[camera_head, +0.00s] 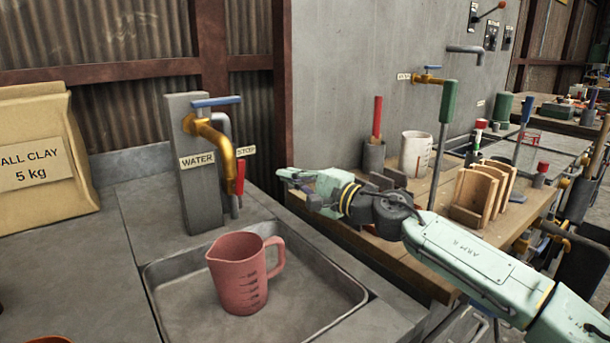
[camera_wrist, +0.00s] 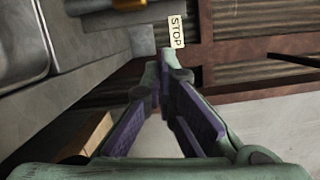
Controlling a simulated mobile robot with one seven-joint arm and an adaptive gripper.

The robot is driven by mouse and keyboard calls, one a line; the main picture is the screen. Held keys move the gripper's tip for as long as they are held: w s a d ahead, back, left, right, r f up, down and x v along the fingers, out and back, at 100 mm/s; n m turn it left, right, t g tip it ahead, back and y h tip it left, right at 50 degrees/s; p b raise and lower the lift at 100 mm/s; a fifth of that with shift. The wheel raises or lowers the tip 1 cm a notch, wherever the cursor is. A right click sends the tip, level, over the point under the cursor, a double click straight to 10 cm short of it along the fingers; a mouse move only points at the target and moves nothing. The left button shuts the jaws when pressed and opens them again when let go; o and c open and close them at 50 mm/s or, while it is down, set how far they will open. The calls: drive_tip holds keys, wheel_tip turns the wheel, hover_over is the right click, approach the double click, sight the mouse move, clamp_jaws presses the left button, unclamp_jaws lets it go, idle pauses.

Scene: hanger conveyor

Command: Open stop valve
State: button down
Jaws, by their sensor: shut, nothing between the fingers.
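The stop valve is a grey pipe with a red lever (camera_head: 240,178) hanging down, beside a STOP label (camera_head: 245,150). It stands behind the brass water tap (camera_head: 215,140), which has a blue handle on top (camera_head: 216,101). My gripper (camera_head: 284,174) is shut and empty, to the right of the red lever and apart from it. In the wrist view, my fingertips (camera_wrist: 168,58) meet just below the STOP label (camera_wrist: 176,31). The red lever does not clearly show there; brass shows at the top edge (camera_wrist: 124,4).
A pink measuring jug (camera_head: 243,272) stands in the metal sink (camera_head: 175,300) below the tap. A clay bag (camera_head: 45,155) stands at the left. A wooden bench (camera_head: 440,255) with a mug (camera_head: 415,153) and tools lies at the right. A grey wall panel (camera_head: 370,60) stands behind.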

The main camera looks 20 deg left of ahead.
drive_tip(key=s+a+p, duration=0.2)
drive_tip(key=a, duration=0.4)
drive_tip(key=shift+r, duration=0.35)
